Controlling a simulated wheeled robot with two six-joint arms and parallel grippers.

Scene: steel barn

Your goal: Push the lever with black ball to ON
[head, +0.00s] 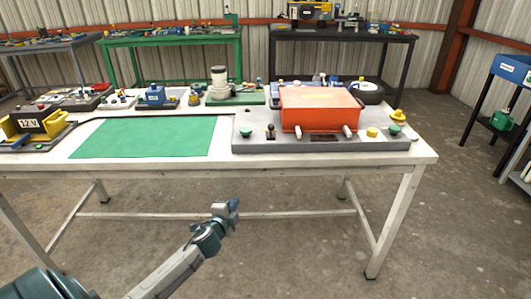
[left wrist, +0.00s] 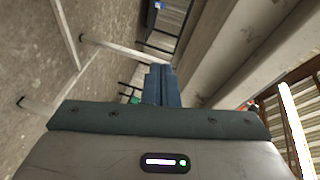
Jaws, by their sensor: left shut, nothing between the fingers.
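A grey control panel (head: 320,145) lies on the right part of the white workbench in the head view. A small lever with a black ball (head: 270,130) stands near its front left. The ON marking and the lever's exact position are too small to read. My left gripper (head: 234,205) is in front of and below the bench's front edge, apart from the panel. Its blue fingers are shut and empty in the left wrist view (left wrist: 162,84). My right gripper is not in view.
An orange box (head: 318,108) sits on the panel, with light knobs, a yellow button (head: 372,132) and a green button (head: 394,130) nearby. A green mat (head: 145,138) lies left of the panel. A 12 V battery unit (head: 38,124) stands at the far left.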

